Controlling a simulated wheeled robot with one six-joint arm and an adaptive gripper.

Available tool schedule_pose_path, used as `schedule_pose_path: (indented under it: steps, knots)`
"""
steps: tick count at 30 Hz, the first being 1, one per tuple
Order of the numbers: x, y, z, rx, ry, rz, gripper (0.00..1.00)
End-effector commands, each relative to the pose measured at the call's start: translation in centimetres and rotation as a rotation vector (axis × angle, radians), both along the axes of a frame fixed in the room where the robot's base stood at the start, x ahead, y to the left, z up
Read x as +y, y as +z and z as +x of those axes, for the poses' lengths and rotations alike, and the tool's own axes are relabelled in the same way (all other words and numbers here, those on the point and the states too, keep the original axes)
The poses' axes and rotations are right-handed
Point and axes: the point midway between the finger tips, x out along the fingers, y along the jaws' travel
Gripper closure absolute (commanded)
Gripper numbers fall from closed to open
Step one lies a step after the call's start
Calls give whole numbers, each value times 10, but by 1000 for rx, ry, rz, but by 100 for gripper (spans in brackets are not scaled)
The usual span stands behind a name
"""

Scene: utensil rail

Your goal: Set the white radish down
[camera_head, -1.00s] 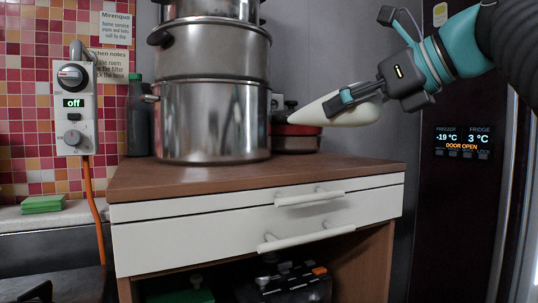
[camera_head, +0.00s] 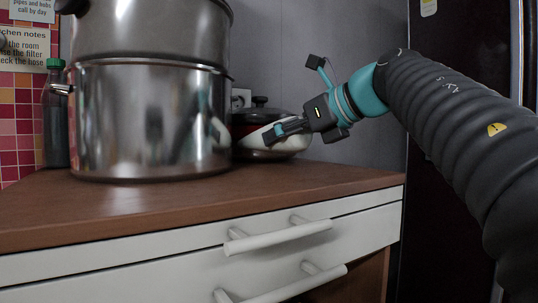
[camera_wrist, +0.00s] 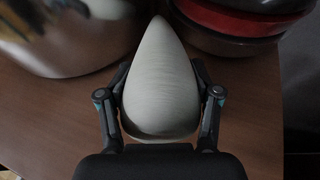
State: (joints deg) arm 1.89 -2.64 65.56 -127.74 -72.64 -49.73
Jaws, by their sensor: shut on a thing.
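The white radish (camera_head: 254,139) is held in my gripper (camera_head: 276,133), in front of the red pot in the head view. In the wrist view the pale, pointed radish (camera_wrist: 162,85) lies between the two fingers (camera_wrist: 161,103), its narrow tip pointing away from the palm. The fingers are shut on its thick end. The brown wooden cabinet top (camera_head: 225,193) lies below it. I cannot tell whether the radish touches the wood.
A stack of large steel pots (camera_head: 150,120) stands just left of the radish. A red pot with a black lid (camera_head: 262,112) stands close behind it. A dark bottle (camera_head: 55,120) is at far left. The front of the cabinet top is clear.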

Motion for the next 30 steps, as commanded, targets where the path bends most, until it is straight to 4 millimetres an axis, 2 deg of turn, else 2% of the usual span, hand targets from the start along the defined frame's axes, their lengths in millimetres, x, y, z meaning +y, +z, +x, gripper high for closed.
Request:
schedule_pose_path:
  steps: [11,18,30]
  knots:
    - [14,-13,21,-1,0,1,92]
    - [28,-33,42,-2,-1,0,92]
    - [28,-37,43,-2,-3,1,92]
